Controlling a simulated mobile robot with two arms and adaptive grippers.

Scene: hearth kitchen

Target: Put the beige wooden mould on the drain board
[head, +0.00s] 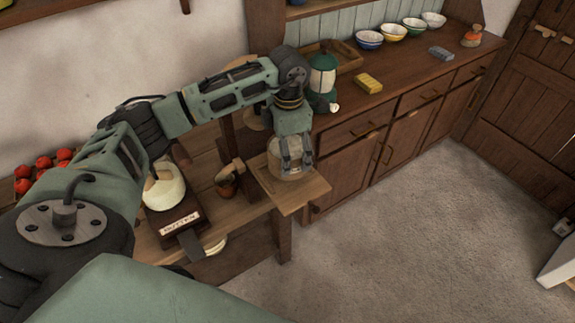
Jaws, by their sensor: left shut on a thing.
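The beige wooden mould (275,162) is a round, pale block at the middle of the head view. My left gripper (297,166) reaches down from above and is shut on it, its fingers covering part of the mould. The mould is over the square wooden board (297,197) at the table's right end, which looks like the drain board. I cannot tell whether the mould touches the board. My right gripper is not in view.
Red fruit (43,162) lie at left. The counter behind holds a green lantern (322,80), yellow block (368,83) and several bowls (393,32).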

